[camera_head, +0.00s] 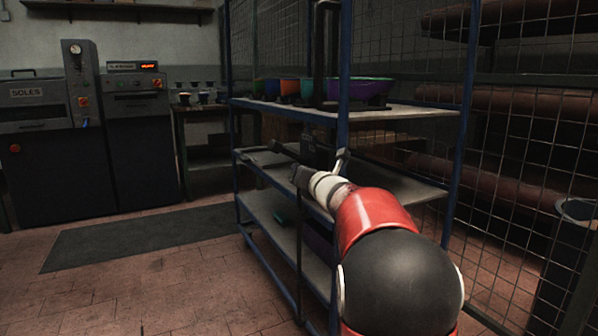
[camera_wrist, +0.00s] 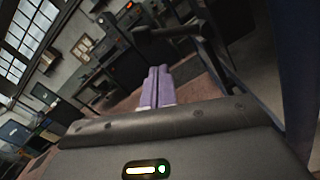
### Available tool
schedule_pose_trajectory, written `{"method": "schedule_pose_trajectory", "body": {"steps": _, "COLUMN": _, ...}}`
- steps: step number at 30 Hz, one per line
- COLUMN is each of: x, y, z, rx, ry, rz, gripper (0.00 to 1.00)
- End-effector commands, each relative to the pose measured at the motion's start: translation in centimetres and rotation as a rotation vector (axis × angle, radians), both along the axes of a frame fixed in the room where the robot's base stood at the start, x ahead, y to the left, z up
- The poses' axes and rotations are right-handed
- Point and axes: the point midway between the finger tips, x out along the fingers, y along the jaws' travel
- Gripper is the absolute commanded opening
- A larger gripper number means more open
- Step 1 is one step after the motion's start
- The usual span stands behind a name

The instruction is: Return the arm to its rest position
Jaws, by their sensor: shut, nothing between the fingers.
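My red, white and black arm (camera_head: 372,215) reaches from the lower right of the head view up and left to the blue-framed shelf rack (camera_head: 343,130). Its white wrist end is in front of the middle shelf level in that view. In the wrist view my gripper (camera_wrist: 158,70) shows as two purple-padded fingers side by side, shut with nothing between them. The fingertips are hard to make out in the head view. I cannot tell whether the arm touches the rack.
Coloured bins (camera_head: 288,88) sit on the rack's top shelf. Wire mesh panels (camera_head: 520,150) with brown rolls behind stand at right. Machines, one marked SOLES (camera_head: 40,140), stand at left. A dark mat (camera_head: 140,238) lies on the open tiled floor.

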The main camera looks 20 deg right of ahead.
Motion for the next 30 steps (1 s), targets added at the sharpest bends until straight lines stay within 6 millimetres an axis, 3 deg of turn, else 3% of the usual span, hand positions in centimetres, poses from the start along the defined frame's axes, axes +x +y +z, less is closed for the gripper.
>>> {"method": "schedule_pose_trajectory", "body": {"steps": 9, "x": -0.2, "y": 0.4, "z": 0.2, "rx": -0.020, "ry": 0.003, "rz": 0.009, "gripper": 0.00}}
{"method": "schedule_pose_trajectory", "body": {"steps": 11, "x": -0.7, "y": 1.6, "z": 0.6, "rx": -0.078, "ry": 0.009, "rz": 0.033, "gripper": 0.00}}
{"method": "schedule_pose_trajectory", "body": {"steps": 14, "x": -2.6, "y": 5.5, "z": 1.1, "rx": -0.281, "ry": 0.037, "rz": 0.122, "gripper": 0.00}}
{"method": "schedule_pose_trajectory", "body": {"steps": 17, "x": -6.2, "y": 10.9, "z": 1.1, "rx": -0.608, "ry": 0.059, "rz": 0.267, "gripper": 0.00}}
{"method": "schedule_pose_trajectory", "body": {"steps": 21, "x": -13.1, "y": 18.0, "z": -0.7, "rx": -1.128, "ry": 0.051, "rz": 0.517, "gripper": 0.00}}
{"method": "schedule_pose_trajectory", "body": {"steps": 25, "x": -20.2, "y": 22.1, "z": -3.8, "rx": -1.608, "ry": -0.004, "rz": 0.763, "gripper": 0.00}}
{"method": "schedule_pose_trajectory", "body": {"steps": 30, "x": -29.6, "y": 23.8, "z": -8.5, "rx": -2.216, "ry": -0.141, "rz": 1.110, "gripper": 0.00}}
